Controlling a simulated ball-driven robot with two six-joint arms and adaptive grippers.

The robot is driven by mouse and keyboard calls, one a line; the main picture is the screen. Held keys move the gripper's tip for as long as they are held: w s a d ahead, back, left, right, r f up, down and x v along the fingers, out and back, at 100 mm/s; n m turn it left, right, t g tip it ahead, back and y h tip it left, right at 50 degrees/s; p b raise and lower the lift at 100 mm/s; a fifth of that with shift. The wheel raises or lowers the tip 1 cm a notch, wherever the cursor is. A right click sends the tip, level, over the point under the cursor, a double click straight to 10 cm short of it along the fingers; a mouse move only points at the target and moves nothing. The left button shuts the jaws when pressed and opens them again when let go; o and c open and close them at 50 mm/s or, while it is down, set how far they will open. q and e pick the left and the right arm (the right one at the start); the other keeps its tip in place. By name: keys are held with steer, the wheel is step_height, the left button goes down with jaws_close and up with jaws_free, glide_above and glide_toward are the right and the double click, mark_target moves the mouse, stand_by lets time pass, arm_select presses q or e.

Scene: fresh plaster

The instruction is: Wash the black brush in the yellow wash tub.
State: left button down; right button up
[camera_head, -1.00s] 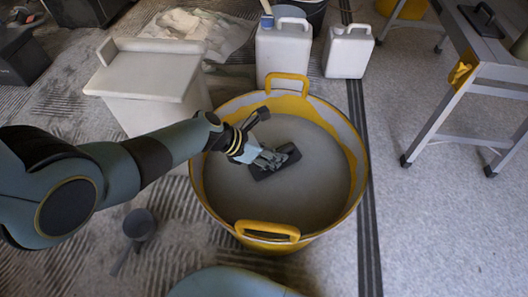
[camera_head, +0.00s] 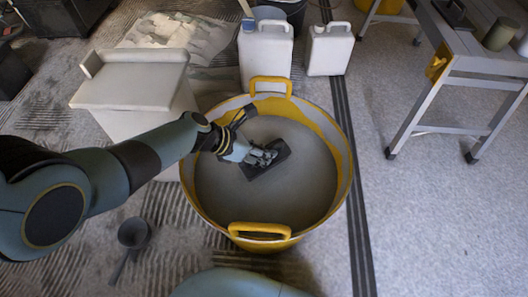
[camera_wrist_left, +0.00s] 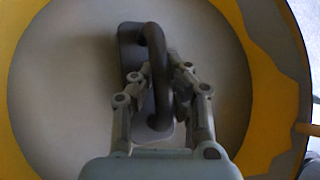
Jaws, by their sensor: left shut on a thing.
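The black brush (camera_head: 271,166) is a dark flat block inside the yellow wash tub (camera_head: 345,190), near the middle. In the left wrist view the brush (camera_wrist_left: 131,42) shows its raised bar handle. My left gripper (camera_head: 262,157) reaches over the tub's left rim and is shut on that handle. In the left wrist view its fingers (camera_wrist_left: 160,80) sit on both sides of the handle. The tub has yellow handles at its far and near rims and a plain grey surface inside. I cannot tell how deep the brush sits. My right gripper is not in view.
A pale lidded box (camera_head: 130,85) stands close to the tub's left. White jugs (camera_head: 266,58) stand behind it. A dark scoop (camera_head: 133,232) lies at the near left. A grey trestle table (camera_head: 490,62) stands at the right. The floor right of the tub is clear.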

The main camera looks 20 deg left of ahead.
arm_select(q)
step_height(320, 180, up, 3)
steer(key=shift+r+p, duration=0.1)
steer(key=shift+p, duration=1.15)
step_height(320, 180, up, 6)
steer(key=p, duration=0.5)
steer(key=shift+w+f, duration=0.1)
steer(key=shift+f, duration=0.1)
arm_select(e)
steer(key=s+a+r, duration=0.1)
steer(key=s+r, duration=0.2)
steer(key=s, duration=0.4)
arm_select(q)
step_height(320, 180, up, 7)
steer(key=p, duration=0.7)
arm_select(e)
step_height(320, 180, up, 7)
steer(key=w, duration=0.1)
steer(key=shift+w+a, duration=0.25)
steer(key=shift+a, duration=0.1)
